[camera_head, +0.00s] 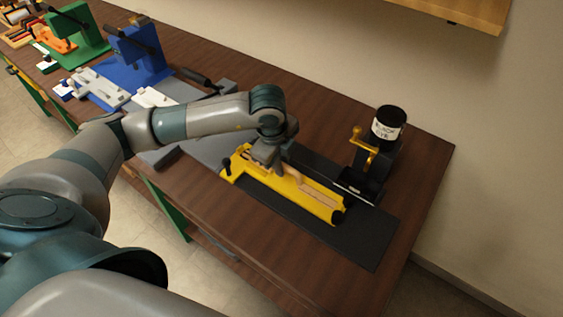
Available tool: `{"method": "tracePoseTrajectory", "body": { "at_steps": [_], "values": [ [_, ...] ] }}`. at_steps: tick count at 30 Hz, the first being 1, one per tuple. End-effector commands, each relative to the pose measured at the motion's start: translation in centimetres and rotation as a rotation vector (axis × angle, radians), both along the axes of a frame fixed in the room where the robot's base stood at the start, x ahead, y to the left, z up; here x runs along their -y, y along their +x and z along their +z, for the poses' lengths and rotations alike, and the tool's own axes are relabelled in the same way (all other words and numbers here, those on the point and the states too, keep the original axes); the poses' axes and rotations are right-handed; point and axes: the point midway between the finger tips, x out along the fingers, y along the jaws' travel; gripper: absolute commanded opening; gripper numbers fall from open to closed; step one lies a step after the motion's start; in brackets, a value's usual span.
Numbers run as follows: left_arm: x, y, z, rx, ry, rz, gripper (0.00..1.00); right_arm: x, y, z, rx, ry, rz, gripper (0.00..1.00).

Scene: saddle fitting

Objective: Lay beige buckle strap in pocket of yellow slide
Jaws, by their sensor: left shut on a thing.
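The yellow slide (322,211) lies on a dark base plate toward the right end of the bench. A beige strap (318,196) shows along the slide's long recess, to the right of my left gripper. My left gripper (273,165) reaches down over the left part of the slide and is shut on a beige piece there, which looks like the buckle strap. The wrist and fingers hide most of the held part. I cannot tell whether the strap rests on the pocket floor. My right gripper is not in view.
A black jar with a white label (388,123) stands on a dark fixture with a yellow handle (358,137) right of the slide. Blue (137,54) and green (80,32) fixtures stand at the far left. The bench's front right is clear; a wooden shelf (465,10) hangs above.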

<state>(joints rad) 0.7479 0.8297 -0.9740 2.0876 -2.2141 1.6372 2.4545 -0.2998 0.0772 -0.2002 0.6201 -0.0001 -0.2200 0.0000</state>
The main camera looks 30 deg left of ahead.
Motion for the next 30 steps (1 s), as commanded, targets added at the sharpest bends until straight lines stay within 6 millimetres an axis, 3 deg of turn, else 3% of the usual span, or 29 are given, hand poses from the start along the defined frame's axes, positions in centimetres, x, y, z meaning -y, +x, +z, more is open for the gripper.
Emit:
{"method": "tracePoseTrajectory", "body": {
  "at_steps": [14, 15, 17, 30],
  "values": [
    [0.00, 0.04, -0.91, 0.002, 0.000, 0.000, 0.00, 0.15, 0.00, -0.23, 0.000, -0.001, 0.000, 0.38],
    [-0.01, 0.04, -0.77, 0.002, 0.000, 0.000, 0.21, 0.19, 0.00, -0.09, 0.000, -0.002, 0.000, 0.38],
    [-0.02, 0.03, -0.75, 0.002, 0.000, -0.001, 0.32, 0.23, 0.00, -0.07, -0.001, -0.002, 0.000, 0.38],
    [-0.03, 0.02, -0.35, 0.001, 0.001, 0.000, 0.32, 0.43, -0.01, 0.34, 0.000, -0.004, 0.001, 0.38]
  ]
}}
